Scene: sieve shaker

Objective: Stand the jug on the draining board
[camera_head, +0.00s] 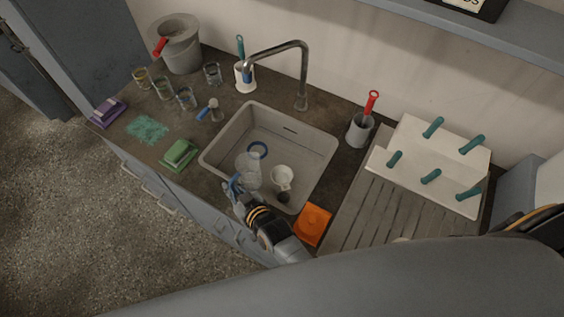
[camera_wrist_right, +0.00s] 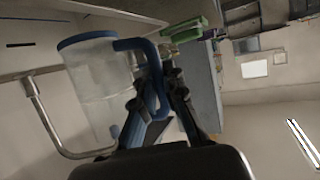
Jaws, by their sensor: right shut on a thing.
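The clear jug (camera_head: 249,172) with a blue rim and blue handle is over the sink (camera_head: 222,150), near its front left. My right gripper (camera_head: 236,186) is shut on the blue handle. The right wrist view shows the clear jug body (camera_wrist_right: 95,90) beside the fingers, with the handle between the fingertips (camera_wrist_right: 157,95). I cannot tell exactly how high the jug is above the sink floor. The grooved draining board (camera_head: 365,222) lies right of the sink. My left gripper is not in view.
A white rack with teal pegs (camera_head: 410,135) covers the draining board's back part; its grooved front is mostly clear. A white cup (camera_head: 282,176) is in the sink. The tap (camera_head: 303,75) arches behind. A grey pot with a red-handled brush (camera_head: 360,130) stands nearby.

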